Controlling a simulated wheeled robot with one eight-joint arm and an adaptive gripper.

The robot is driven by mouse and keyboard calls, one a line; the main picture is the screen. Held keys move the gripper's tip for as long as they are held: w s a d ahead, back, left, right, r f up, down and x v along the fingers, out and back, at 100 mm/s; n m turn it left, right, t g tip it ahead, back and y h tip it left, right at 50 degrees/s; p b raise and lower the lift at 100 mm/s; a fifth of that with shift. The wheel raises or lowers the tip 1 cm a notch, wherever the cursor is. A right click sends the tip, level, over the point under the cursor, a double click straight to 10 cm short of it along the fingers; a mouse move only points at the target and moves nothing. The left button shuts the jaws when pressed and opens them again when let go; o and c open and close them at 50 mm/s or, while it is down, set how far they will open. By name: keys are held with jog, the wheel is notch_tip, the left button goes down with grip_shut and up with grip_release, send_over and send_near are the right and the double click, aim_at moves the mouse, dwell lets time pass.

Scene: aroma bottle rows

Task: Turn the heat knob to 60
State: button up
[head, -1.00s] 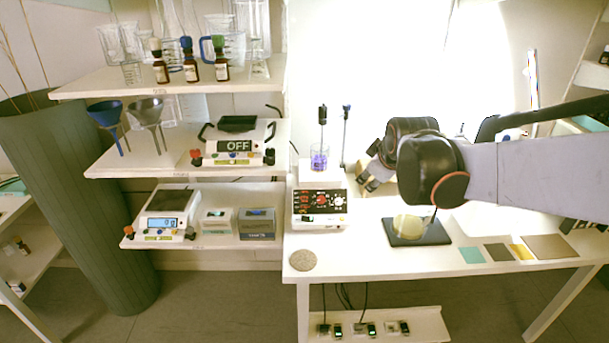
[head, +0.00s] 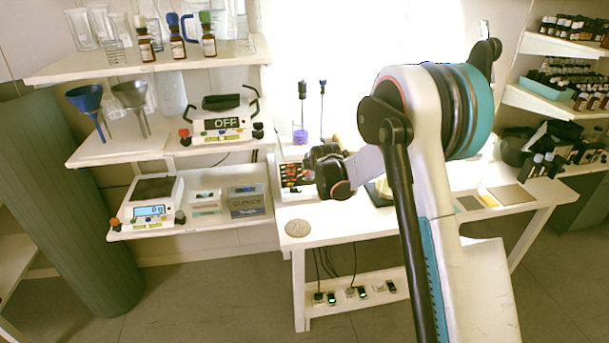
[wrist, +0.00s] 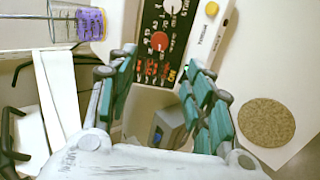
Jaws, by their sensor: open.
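The stirrer hotplate has a black control panel (wrist: 160,75) with red markings, a red knob (wrist: 159,41) and a pale knob (wrist: 172,6). I cannot read which knob is heat or its setting. In the head view, the panel (head: 292,174) is partly covered by my wrist. My gripper (wrist: 160,62) is open and empty, its green-padded fingers spread either side of the panel's lower part in the wrist view. The red knob appears between and just beyond the fingertips. I see no contact with it.
A beaker of purple liquid (wrist: 78,24) stands on the hotplate with a rod in it. A yellow button (wrist: 211,8) is on the pale housing. A round cork mat (head: 298,228) lies on the table. Shelves with a scale (head: 150,208) stand left.

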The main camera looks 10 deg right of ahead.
aim_at(308, 171)
jog(key=b+x, duration=0.4)
jog(key=x, duration=0.9)
jog(key=shift+w+f+b, duration=0.2)
jog(key=shift+b, duration=0.1)
jog(key=shift+c, duration=0.6)
jog(key=c, duration=0.9)
